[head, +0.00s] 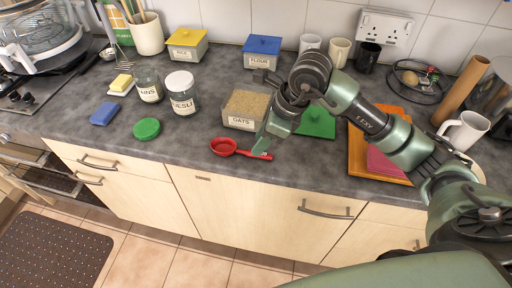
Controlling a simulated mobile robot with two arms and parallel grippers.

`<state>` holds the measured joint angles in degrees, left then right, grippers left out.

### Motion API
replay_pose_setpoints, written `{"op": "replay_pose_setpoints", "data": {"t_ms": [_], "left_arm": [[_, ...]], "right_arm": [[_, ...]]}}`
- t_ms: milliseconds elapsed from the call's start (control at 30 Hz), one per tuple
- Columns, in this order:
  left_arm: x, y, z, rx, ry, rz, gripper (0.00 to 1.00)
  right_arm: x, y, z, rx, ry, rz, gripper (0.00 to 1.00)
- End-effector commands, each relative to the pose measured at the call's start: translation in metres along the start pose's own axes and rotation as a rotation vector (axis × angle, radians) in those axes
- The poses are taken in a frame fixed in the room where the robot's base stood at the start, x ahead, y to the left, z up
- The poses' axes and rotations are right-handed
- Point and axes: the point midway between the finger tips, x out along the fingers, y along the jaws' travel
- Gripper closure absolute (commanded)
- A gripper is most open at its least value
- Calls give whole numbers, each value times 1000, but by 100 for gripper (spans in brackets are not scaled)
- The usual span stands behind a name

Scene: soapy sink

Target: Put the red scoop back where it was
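The red scoop (224,147) is at the front edge of the counter, its bowl to the left and its handle pointing right. My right gripper (262,146) points down at the right end of the handle. Its fingers overlap the handle in the picture, and I cannot tell whether they grip it. The open oats box (240,122), filled with oats, stands just behind the scoop. A green square lid (317,122) lies to the right, partly hidden by my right arm. My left gripper is not in view.
Two labelled glass jars (182,103), a green round lid (147,128) and a blue sponge (104,113) are to the left. Lidded boxes, yellow (187,46) and blue (262,52), stand behind. An orange board (358,155) with a pink item (386,165) lies right.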

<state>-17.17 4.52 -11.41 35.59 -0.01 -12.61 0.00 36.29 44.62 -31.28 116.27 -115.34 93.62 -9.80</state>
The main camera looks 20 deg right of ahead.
Motion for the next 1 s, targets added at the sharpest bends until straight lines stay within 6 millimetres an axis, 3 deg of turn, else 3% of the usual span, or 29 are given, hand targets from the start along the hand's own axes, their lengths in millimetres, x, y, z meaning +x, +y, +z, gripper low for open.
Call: {"op": "replay_pose_setpoints", "data": {"t_ms": [200,400,1000], "left_arm": [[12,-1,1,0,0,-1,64],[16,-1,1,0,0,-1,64],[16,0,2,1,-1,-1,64]], "right_arm": [[-48,-2,0,-1,-2,-7,64],[-74,0,0,-1,-1,-3,64],[-81,0,0,0,0,0,64]]}}
